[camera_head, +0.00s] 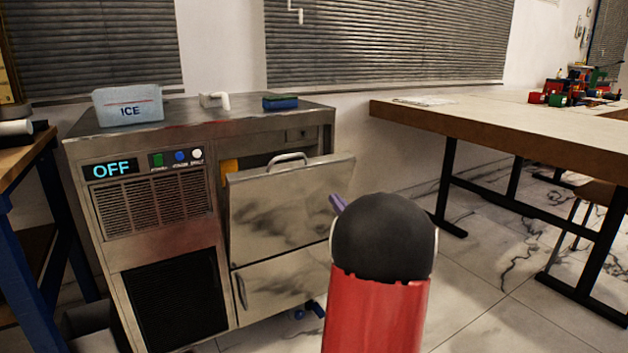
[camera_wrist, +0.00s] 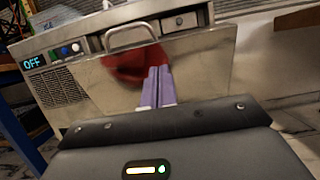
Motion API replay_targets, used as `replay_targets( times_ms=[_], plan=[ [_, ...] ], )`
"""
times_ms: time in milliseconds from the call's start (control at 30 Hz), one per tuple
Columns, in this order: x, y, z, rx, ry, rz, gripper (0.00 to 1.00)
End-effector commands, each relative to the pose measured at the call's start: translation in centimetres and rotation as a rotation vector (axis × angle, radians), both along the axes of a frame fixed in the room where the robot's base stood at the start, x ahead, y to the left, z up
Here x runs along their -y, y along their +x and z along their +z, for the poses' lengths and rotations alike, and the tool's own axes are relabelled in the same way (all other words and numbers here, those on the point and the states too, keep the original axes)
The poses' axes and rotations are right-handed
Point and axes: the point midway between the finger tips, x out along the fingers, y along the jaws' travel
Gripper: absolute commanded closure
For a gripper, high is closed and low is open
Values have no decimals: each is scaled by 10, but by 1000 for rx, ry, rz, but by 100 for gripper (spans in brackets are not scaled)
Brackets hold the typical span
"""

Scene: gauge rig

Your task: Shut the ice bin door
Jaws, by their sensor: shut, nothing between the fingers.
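The ice bin door (camera_head: 285,208) is a steel panel on the right of the ice machine (camera_head: 155,225). It is tilted outward at its top, leaving a dark gap behind its upper edge. Its bar handle (camera_head: 288,158) is near the top; the wrist view also shows the handle (camera_wrist: 130,30) above my fingers. My gripper (camera_wrist: 157,84) is shut and empty, its pale purple fingers pointing at the door's front. Whether the fingertips touch it I cannot tell. In the head view my black and red arm hides most of the gripper; one purple finger (camera_head: 337,204) shows.
The machine's display (camera_head: 110,169) reads OFF. A clear ICE tub (camera_head: 128,106), a white pipe piece (camera_head: 214,100) and a blue-green sponge (camera_head: 280,102) are on top. A long table (camera_head: 500,128) stands at right, a blue-legged bench (camera_head: 40,225) at left. Open floor lies between machine and table.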

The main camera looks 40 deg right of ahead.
Motion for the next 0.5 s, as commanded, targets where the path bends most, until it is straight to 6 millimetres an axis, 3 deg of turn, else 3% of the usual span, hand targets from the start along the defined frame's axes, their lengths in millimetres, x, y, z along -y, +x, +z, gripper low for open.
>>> replay_targets(
  times_ms=[200, 500],
  plan=[
    [10, 46, 17, 1, -1, 4, 100],
    [20, 86, 31, 0, 1, 3, 100]
  ],
)
